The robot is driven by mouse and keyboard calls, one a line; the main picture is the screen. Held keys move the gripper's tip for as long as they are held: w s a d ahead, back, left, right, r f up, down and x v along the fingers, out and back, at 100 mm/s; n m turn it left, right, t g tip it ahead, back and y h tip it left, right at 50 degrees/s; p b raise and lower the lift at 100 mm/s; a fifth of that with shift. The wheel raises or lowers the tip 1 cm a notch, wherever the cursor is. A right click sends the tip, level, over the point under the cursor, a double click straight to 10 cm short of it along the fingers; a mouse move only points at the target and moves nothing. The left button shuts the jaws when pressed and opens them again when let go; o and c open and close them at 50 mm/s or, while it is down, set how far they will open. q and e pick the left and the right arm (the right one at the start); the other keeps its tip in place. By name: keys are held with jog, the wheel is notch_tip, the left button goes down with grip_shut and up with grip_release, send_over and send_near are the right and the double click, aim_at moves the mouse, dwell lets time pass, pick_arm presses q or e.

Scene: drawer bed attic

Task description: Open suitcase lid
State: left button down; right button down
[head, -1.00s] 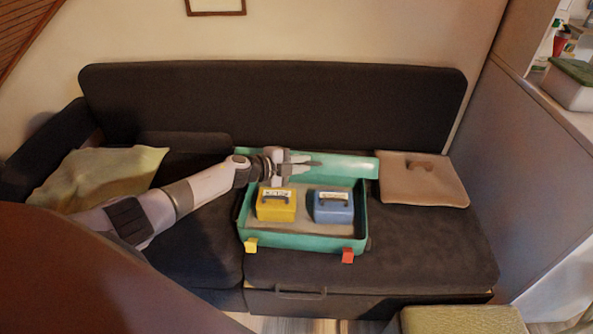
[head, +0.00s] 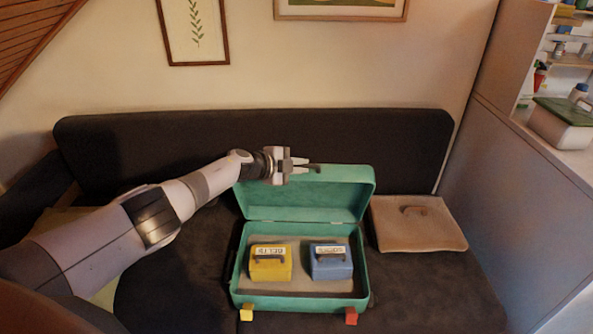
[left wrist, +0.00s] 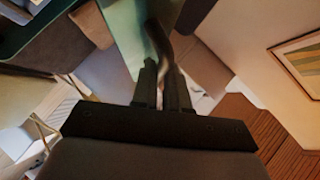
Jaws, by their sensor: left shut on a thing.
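The green suitcase (head: 300,303) lies on the dark sofa seat with its lid (head: 310,200) standing up at the back, its inner side facing me. The base is open. My left gripper (head: 306,165), at the upper left of the lid, is shut on a dark handle (head: 317,168) at the lid's top edge. The left wrist view shows the curved handle (left wrist: 160,40) between the fingers, beside the green lid (left wrist: 122,35). My right gripper is not in view.
Inside the base stand a yellow box (head: 270,267) labelled BELTS and a blue box (head: 331,266) labelled SOCKS. A tan case (head: 415,228) lies right of the suitcase. The sofa back (head: 420,140) rises behind the lid.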

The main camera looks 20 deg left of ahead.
pick_arm(q)
jog(key=shift+w+a, duration=0.1)
jog(key=shift+w, duration=0.2)
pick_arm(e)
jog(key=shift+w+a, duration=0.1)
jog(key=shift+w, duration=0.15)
pick_arm(q)
jog(key=c, duration=1.1)
grip_release()
jog(key=shift+c, duration=0.2)
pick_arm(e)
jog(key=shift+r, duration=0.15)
